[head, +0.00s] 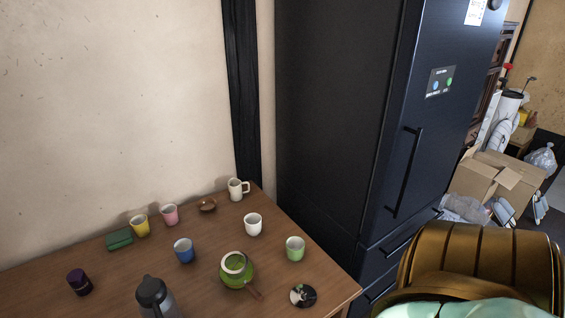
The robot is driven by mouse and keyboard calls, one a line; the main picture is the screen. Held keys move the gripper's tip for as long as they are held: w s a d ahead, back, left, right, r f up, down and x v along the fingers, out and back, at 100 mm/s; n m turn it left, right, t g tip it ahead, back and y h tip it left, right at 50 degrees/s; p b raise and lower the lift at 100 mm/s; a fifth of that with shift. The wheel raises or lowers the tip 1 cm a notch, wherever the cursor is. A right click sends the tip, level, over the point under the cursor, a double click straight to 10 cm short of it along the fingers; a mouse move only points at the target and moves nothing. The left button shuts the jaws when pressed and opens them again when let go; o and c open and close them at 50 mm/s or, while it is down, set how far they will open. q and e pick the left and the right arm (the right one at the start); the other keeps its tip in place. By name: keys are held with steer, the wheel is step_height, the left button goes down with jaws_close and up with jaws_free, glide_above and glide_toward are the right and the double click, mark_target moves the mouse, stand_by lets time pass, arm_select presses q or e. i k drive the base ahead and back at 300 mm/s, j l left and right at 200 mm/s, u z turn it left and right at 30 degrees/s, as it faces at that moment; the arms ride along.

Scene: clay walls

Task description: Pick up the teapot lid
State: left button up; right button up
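A green teapot (239,273) with a pale rim and a brown side handle stands on the wooden table, its top open. I cannot tell for sure which thing is its lid. A small round brown piece (207,206) lies near the table's back edge. A flat round dark piece with a pale pattern (303,296) lies to the right of the teapot, near the table's right edge. Neither of my grippers shows in the head view.
On the table (217,294) stand several cups, a white mug (237,190), a green box (119,239), a purple-black canister (79,283) and a dark-topped pot (153,294). A tall dark fridge (336,110) stands right behind. A glossy brown ribbed thing (470,262) fills the bottom right.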

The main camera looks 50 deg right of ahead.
mark_target(302, 295)
steer(key=k+l+u, duration=0.35)
steer(key=k+l, duration=0.15)
steer(key=l, duration=0.25)
steer(key=k+l+u, duration=0.3)
steer(key=k+l, duration=0.25)
